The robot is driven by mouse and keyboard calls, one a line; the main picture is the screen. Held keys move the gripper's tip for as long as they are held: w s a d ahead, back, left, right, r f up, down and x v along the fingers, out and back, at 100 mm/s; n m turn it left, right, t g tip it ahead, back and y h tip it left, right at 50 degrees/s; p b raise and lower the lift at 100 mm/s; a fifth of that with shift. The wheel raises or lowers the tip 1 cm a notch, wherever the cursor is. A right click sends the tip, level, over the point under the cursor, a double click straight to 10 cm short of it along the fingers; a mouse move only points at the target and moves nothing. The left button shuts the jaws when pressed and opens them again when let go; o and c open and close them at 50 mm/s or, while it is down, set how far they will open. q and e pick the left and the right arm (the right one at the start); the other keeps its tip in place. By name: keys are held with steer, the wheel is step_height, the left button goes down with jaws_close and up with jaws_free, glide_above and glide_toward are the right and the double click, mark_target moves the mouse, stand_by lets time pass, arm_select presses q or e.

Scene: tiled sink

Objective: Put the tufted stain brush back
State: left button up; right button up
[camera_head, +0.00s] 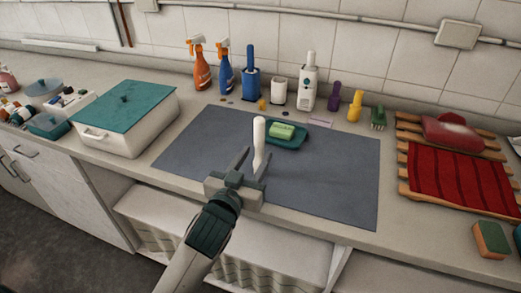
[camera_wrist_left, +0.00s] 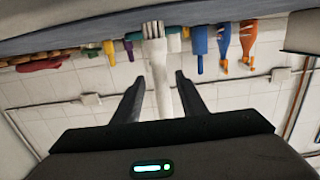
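The white brush (camera_head: 259,138), which I take to be the tufted stain brush, rises over the grey mat (camera_head: 190,145), its handle upward. In the left wrist view, which is upside down, its bristled head (camera_wrist_left: 153,30) points toward the counter. My left gripper (camera_head: 252,166) is over the mat's front part, its fingers on either side of the handle. The left wrist view shows gaps between the handle and both fingers (camera_wrist_left: 160,92), so it looks open. I cannot tell whether the bristles touch the mat. My right gripper is not in view.
A green soap dish (camera_head: 294,140) with soap lies behind the brush. A white cup (camera_head: 278,93), blue brush holder (camera_head: 250,86), white dispenser (camera_head: 308,84) and spray bottles (camera_head: 201,68) line the wall. A lidded white box (camera_head: 128,124) is left; a red cloth (camera_head: 458,180) right.

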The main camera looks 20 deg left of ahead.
arm_select(q)
steer(key=s, duration=0.3)
steer(key=shift+s+r, duration=0.1)
steer(key=shift+s, duration=0.2)
steer(key=shift+s+a, duration=0.1)
steer(key=shift+s, duration=0.3)
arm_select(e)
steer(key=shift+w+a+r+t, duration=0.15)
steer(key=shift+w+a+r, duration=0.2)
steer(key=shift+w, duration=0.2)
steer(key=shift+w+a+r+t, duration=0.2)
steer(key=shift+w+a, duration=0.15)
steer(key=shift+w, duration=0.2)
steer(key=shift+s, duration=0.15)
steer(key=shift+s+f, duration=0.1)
